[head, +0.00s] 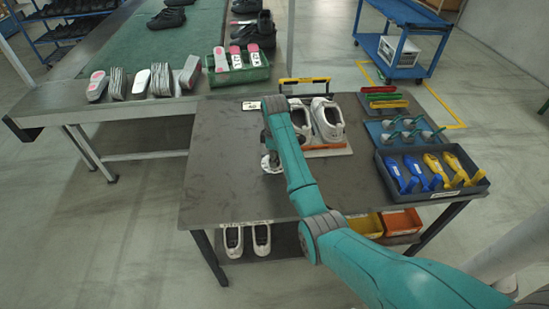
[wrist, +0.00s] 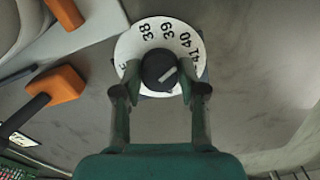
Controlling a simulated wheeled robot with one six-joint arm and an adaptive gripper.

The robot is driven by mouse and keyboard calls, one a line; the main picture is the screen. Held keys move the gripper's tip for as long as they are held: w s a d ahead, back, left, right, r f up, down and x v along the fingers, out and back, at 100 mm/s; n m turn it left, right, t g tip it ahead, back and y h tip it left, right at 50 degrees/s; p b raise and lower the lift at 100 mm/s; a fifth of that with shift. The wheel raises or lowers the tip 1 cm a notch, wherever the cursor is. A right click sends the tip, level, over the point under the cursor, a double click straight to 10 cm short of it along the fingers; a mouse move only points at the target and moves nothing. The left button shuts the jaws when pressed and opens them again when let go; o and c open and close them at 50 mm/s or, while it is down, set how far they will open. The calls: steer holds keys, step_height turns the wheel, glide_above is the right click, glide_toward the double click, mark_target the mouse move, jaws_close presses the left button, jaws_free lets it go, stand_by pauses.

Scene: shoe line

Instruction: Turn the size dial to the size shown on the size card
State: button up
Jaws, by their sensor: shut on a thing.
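The size dial (wrist: 130,46) is a white disc in the wrist view, printed with 38, 39, 40 and 41.
White shoes (head: 327,118) stand on a board with an orange bar, right of my arm. A dark tray (head: 445,193) of blue and yellow tools sits at the table's right. A green crate (head: 238,75) of insoles stands behind. The table's left part is clear.

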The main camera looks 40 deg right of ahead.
stand_by(0.5)
steer(key=o, duration=1.2)
steer(key=shift+c, duration=0.2)
